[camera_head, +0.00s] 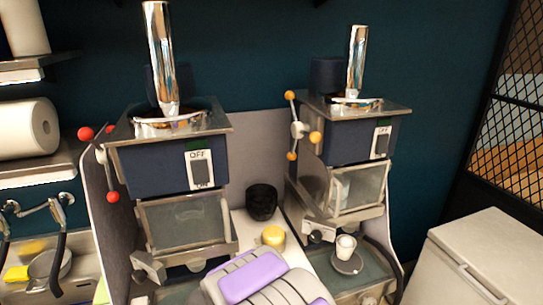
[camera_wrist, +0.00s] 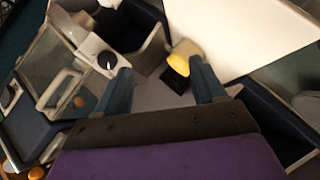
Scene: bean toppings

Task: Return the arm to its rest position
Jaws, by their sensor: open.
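My arm (camera_head: 252,276), purple and pale grey, shows folded at the bottom centre of the head view, low in front of the counter. My gripper (camera_wrist: 163,82) shows in the wrist view with its two dark blue fingers spread wide. It is open, and nothing is visibly held. A yellow object (camera_wrist: 183,54) appears beyond the fingers near the right one, apart from them as far as I can tell. My gripper's fingers cannot be made out in the head view.
Two dispensing machines (camera_head: 165,165) (camera_head: 345,135) stand on the counter. Between them are a black cup (camera_head: 262,202) and a yellow-topped item (camera_head: 273,237). A white cup (camera_head: 346,246) sits under the right machine. A white chest (camera_head: 490,260) is at right; shelves (camera_head: 35,165) at left.

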